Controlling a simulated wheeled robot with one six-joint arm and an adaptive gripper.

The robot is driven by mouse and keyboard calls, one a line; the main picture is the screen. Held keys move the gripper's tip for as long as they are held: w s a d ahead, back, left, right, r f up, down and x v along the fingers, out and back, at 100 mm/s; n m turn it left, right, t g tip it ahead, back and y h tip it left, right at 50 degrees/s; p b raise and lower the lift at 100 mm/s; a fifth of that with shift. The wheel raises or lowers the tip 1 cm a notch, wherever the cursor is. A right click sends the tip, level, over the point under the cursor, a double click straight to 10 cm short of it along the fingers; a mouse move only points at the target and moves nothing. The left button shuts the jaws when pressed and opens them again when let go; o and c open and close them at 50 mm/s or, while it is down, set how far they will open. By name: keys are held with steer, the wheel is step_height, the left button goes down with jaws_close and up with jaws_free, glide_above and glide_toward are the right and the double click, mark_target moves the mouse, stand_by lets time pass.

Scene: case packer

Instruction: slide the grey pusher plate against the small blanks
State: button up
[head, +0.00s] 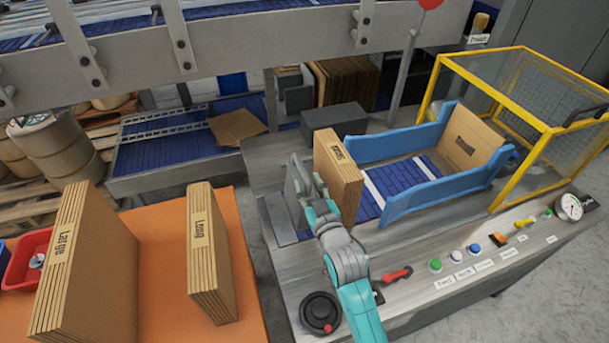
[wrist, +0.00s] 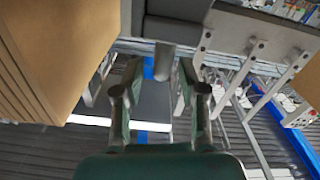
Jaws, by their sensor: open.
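The small blanks (head: 340,180) stand upright as a brown cardboard stack on the machine bed, at the left end of the blue guide rails. The grey pusher plate (head: 293,188) stands left of them, partly hidden by my gripper. My gripper (head: 319,187) is open near the plate and the front of the stack. In the wrist view the two fingers of my gripper (wrist: 162,82) are apart, with a grey post (wrist: 165,60) showing between or beyond them; contact cannot be told. The cardboard of the small blanks (wrist: 60,50) fills the left of that view.
Blue guide rails (head: 440,192) flank the belt right of the stack. A yellow guard frame (head: 545,130) stands at the right. Buttons, a red-handled lever (head: 397,273) and a black knob (head: 321,312) line the front panel. Large blanks (head: 88,265) and long blanks (head: 210,255) stand on an orange table.

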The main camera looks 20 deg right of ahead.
steer(key=s, duration=0.7)
